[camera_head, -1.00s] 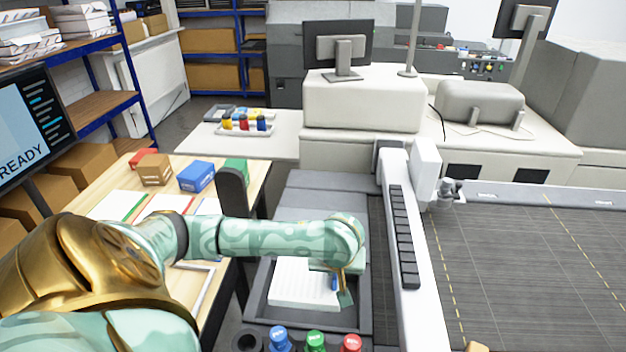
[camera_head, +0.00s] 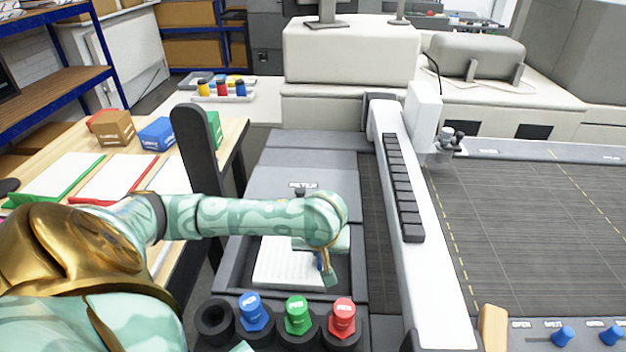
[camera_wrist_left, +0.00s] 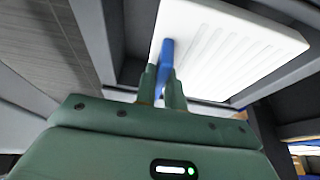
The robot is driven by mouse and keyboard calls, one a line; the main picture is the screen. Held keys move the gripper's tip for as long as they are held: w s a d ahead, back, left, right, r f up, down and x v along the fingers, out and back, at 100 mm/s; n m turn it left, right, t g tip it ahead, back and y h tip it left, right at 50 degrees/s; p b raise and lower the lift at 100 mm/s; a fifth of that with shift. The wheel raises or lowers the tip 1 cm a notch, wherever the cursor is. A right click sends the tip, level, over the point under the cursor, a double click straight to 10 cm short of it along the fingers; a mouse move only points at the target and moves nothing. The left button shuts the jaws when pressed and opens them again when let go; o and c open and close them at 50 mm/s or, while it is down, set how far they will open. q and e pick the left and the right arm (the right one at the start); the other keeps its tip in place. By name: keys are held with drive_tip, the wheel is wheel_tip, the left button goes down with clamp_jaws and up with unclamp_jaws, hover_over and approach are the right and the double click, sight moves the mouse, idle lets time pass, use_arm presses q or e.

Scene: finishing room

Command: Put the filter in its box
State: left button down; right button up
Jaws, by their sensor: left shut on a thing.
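The filter (camera_head: 287,264) is a white pleated panel with a blue tab (camera_head: 321,260) at its right side. In the head view it lies within the outline of the dark grey filter box (camera_head: 232,262), behind the capped bottles. I cannot tell whether it rests on the box's floor. My left gripper (camera_head: 327,273) is at the filter's right side, shut on the blue tab. In the left wrist view, the fingers (camera_wrist_left: 163,85) pinch the tab (camera_wrist_left: 166,55), and the ribbed white panel (camera_wrist_left: 225,48) extends to the right over the dark opening. My right gripper is out of view.
A grey lid lettered FILTER (camera_head: 303,184) stands behind the box. Blue, green (camera_head: 298,315) and red bottles stand in front, beside an empty holder (camera_head: 216,318). The white gantry (camera_head: 408,185) borders the right. A wooden table with small boxes (camera_head: 115,126) is left.

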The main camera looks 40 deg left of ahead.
use_arm(q)
wheel_tip(320, 180, down, 7)
drive_tip(key=b, duration=0.3)
drive_tip(key=shift+r, duration=0.2)
drive_tip(key=c, duration=1.5)
unclamp_jaws()
drive_tip(key=p+v, duration=0.7)
drive_tip(key=v, duration=0.5)
drive_tip(key=shift+p, duration=0.35)
